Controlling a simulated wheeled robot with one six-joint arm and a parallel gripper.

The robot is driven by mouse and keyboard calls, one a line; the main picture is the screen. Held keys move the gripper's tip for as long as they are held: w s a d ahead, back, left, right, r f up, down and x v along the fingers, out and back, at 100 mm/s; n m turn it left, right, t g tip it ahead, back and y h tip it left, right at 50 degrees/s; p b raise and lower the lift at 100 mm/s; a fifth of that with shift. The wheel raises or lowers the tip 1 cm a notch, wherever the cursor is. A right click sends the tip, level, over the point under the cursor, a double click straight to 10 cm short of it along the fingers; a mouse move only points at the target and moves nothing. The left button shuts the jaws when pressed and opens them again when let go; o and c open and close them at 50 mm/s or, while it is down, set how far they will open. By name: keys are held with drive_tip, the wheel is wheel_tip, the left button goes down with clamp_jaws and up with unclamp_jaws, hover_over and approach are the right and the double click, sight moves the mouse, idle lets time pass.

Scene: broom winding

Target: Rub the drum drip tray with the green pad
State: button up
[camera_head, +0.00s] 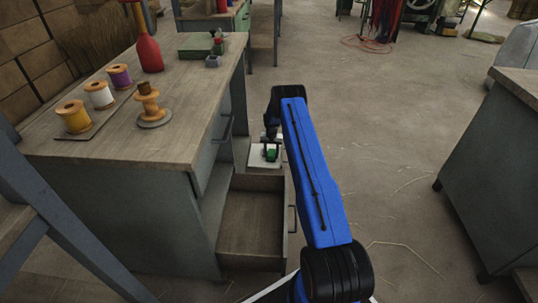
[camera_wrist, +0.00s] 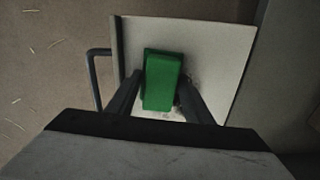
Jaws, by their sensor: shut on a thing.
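A green pad (camera_wrist: 161,80) sits between the two fingers of my gripper (camera_wrist: 160,77) in the wrist view, and the gripper is shut on it. In the head view the pad (camera_head: 271,155) shows small below my gripper (camera_head: 270,148). Under it is a pale, flat, square tray (camera_wrist: 215,50), also seen in the head view (camera_head: 258,162) just past the open drawer. Dark smudges show on the tray beside the pad, partly hidden by the right finger. I cannot tell whether the pad touches the tray.
A dark handle (camera_wrist: 93,80) stands at the tray's left side in the wrist view. An open, empty drawer (camera_head: 250,222) juts from the workbench (camera_head: 195,100), which bears spools and a red bottle (camera_head: 149,54). The floor to the right is mostly clear up to another cabinet (camera_head: 490,170).

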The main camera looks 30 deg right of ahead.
sight(259, 152)
drive_tip(key=shift+s+d, duration=0.65)
drive_tip(key=shift+d, duration=0.2)
drive_tip(key=shift+w+d, duration=0.65)
drive_tip(key=shift+w, duration=0.25)
drive_tip(key=shift+w+a, duration=1)
drive_tip(key=shift+a, duration=0.45)
drive_tip(key=shift+w+a, duration=1)
drive_tip(key=shift+a, duration=0.5)
drive_tip(key=shift+w+a, duration=1)
drive_tip(key=shift+a, duration=0.45)
drive_tip(key=shift+w+d+f, duration=0.1)
drive_tip(key=shift+w+d, duration=0.45)
drive_tip(key=shift+w, duration=0.35)
drive_tip(key=shift+s+d, duration=0.65)
drive_tip(key=shift+d, duration=0.35)
drive_tip(key=shift+s+d, duration=0.7)
drive_tip(key=shift+d, duration=0.3)
drive_tip(key=shift+s+d, duration=0.65)
drive_tip(key=shift+d, duration=0.35)
drive_tip(key=shift+s+d, duration=0.5)
drive_tip(key=shift+d, duration=0.25)
drive_tip(key=shift+s+d, duration=0.45)
drive_tip(key=shift+d, duration=0.25)
drive_tip(key=shift+r, duration=3.05)
